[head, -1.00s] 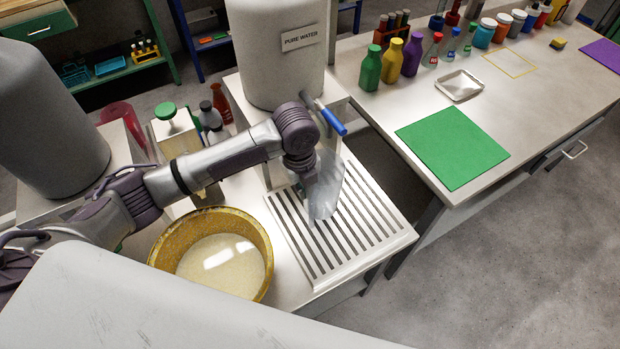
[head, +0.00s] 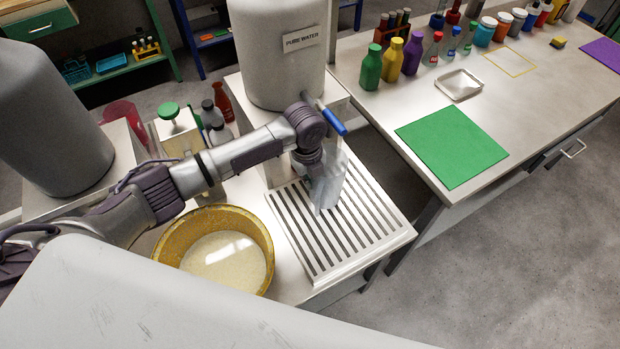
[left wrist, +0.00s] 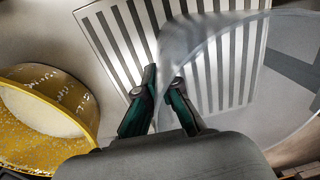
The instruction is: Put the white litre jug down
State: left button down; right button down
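The white litre jug (head: 328,188) looks pale and see-through. It is over the slatted drip tray (head: 385,222), in front of and below the blue-handled tap (head: 331,121) of the pure water tank. My left gripper (head: 314,168) is at the jug's upper left side. In the left wrist view, its two dark green fingers (left wrist: 164,78) are close together on a blurred, clear part of the jug (left wrist: 235,65), probably its handle. The slats show through the jug. I cannot tell whether its base touches the tray. My right gripper is out of view.
A yellow basin (head: 263,235) with pale contents stands left of the tray. The pure water tank (head: 276,60) stands behind it. A bench to the right carries a green mat (head: 452,146), a small white dish (head: 459,85) and several bottles. A gap separates the two benches.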

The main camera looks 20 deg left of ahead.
pick_arm(q)
jog(key=c, duration=1.3)
grip_release()
jog(key=r, duration=0.8)
jog(key=r+b, duration=0.1)
jog(key=r, duration=0.3)
jog(key=shift+s+a+r, duration=0.1)
jog(key=shift+s+a, duration=0.15)
jog(key=shift+s, duration=0.05)
